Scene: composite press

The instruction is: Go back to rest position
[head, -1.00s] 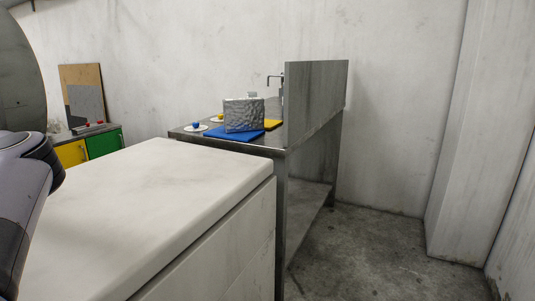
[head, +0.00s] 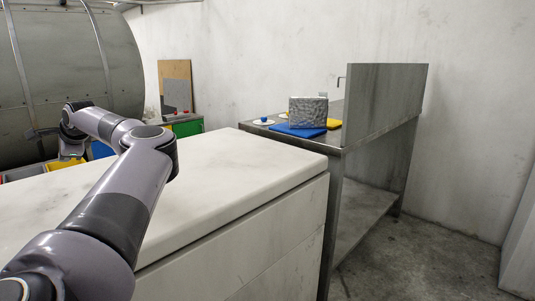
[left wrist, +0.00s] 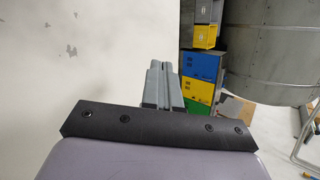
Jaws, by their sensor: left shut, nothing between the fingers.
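My left arm comes in from the lower left in the head view and reaches over the white cabinet (head: 225,180). My left gripper (head: 42,133) is at the far end of the arm, small and seen from the side, near the big metal cylinder. In the left wrist view the gripper's two fingers (left wrist: 162,70) are together, with nothing between them. My right gripper is in neither view.
A metal cylinder (head: 75,55) stands at the back left, with coloured bins (left wrist: 200,62) near it. A steel table (head: 345,150) behind the cabinet bears a blue mat (head: 298,131) and a silver block (head: 308,112). Floor at the right is clear.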

